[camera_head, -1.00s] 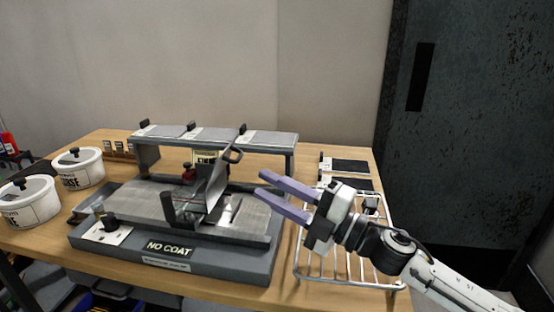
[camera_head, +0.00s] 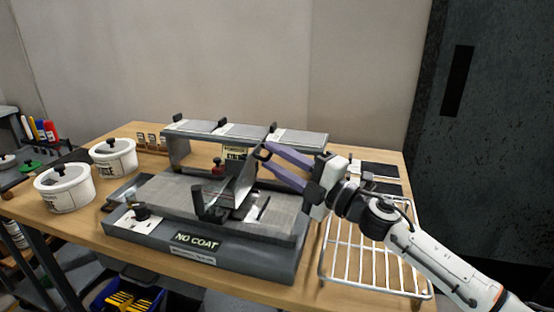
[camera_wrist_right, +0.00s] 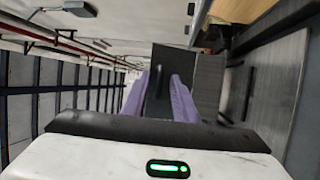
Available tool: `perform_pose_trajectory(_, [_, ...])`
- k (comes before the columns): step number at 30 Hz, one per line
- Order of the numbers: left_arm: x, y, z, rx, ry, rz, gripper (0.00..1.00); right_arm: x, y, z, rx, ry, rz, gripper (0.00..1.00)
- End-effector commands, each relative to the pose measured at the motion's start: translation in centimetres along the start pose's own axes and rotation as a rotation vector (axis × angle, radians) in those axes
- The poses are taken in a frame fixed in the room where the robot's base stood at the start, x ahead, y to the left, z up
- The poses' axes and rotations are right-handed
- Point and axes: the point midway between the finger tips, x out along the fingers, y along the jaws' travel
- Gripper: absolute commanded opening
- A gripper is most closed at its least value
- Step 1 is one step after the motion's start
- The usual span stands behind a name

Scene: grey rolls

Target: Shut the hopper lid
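The grey machine marked NO COAT (camera_head: 198,248) stands on the wooden table. Its hopper lid (camera_head: 236,186) is a grey plate standing up at a steep tilt, open, with a dark handle (camera_head: 262,152) near its upper edge. My right gripper (camera_head: 266,157) has its two purple fingers apart, at the handle. In the right wrist view the dark handle (camera_wrist_right: 158,82) shows between the fingers (camera_wrist_right: 160,90), in front of the lid (camera_wrist_right: 173,62). I cannot tell whether they touch it. My left gripper is out of view.
A raised grey shelf (camera_head: 245,133) stands close behind the lid. A wire rack (camera_head: 370,268) lies to the right, under my right arm. Two white lidded pots (camera_head: 66,194) (camera_head: 113,162) stand at the left. A blue bin (camera_head: 126,299) is below the table.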

Motion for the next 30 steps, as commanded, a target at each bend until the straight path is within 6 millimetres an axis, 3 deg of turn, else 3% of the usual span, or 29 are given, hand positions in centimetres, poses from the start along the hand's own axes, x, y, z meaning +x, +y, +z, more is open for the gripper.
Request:
perform_pose_trajectory(5, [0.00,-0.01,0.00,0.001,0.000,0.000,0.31,0.00,0.00,-0.02,0.000,0.000,0.000,0.25])
perform_pose_trajectory(9, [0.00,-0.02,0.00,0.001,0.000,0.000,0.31,-0.02,0.00,-0.03,0.000,0.000,0.000,0.01])
perform_pose_trajectory(10, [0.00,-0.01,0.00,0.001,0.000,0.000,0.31,-0.02,0.00,-0.03,0.000,0.000,0.000,0.00])
perform_pose_trajectory(30, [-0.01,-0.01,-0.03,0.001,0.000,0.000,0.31,-0.05,-0.02,-0.02,0.001,0.000,0.000,0.00])
